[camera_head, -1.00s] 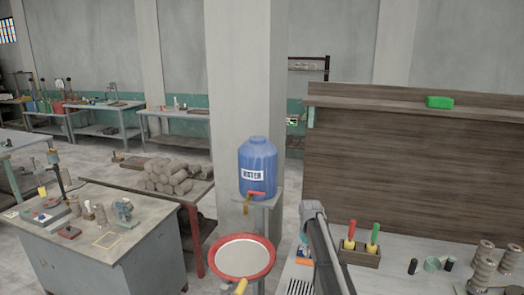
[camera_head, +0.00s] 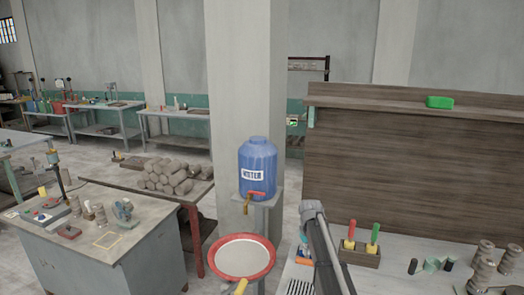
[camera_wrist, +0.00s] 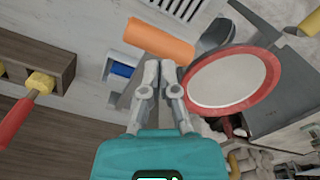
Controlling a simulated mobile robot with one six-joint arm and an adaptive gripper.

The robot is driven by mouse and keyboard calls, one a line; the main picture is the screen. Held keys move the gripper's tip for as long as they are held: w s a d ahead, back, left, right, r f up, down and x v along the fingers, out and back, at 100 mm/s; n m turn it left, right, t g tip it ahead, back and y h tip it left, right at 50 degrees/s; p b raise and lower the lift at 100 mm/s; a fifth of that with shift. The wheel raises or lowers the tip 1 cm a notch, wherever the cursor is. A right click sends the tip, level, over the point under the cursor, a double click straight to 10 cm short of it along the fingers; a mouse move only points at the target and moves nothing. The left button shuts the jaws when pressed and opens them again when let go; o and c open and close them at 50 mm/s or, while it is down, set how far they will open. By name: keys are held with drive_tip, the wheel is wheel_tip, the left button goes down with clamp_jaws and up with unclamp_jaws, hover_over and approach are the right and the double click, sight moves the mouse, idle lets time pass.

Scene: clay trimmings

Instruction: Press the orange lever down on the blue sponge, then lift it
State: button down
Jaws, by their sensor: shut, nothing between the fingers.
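In the wrist view the orange lever (camera_wrist: 160,40) is a flat orange bar just ahead of my gripper's fingertips. The blue sponge (camera_wrist: 122,70) shows in a pale grey holder (camera_wrist: 118,60) left of the fingertips, under the lever's left side; most of it is hidden. My gripper (camera_wrist: 160,68) is shut and empty, its fingertips close below the lever's near edge in the picture. I cannot tell whether they touch it. In the head view the lever (camera_head: 304,251) is a small orange patch at the table's left end, partly hidden by my arm.
A red-rimmed round basin (camera_head: 241,274) stands left of the lever, near a blue water drum (camera_head: 258,170). A wooden box (camera_head: 360,256) with red- and green-handled tools is to the right. Several clay cylinders stand farther right. A slotted grate (camera_wrist: 175,8) lies beyond the lever.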

drive_tip(key=shift+f+b, duration=1.45)
drive_tip(key=shift+r, duration=0.2)
idle(0.5)
wheel_tip(320, 180, up, 7)
drive_tip(key=p, duration=0.7)
drive_tip(key=shift+f, duration=0.1)
idle(0.6)
drive_tip(key=s+f+m+b, duration=0.1)
drive_tip(key=s+f+b, duration=0.1)
drive_tip(key=s, duration=1.2)
drive_tip(key=s+f+m+b, duration=0.1)
drive_tip(key=s+f+b, duration=0.1)
drive_tip(key=s, duration=1.3)
drive_tip(key=shift+a+f, duration=0.15)
drive_tip(key=shift+f, duration=0.1)
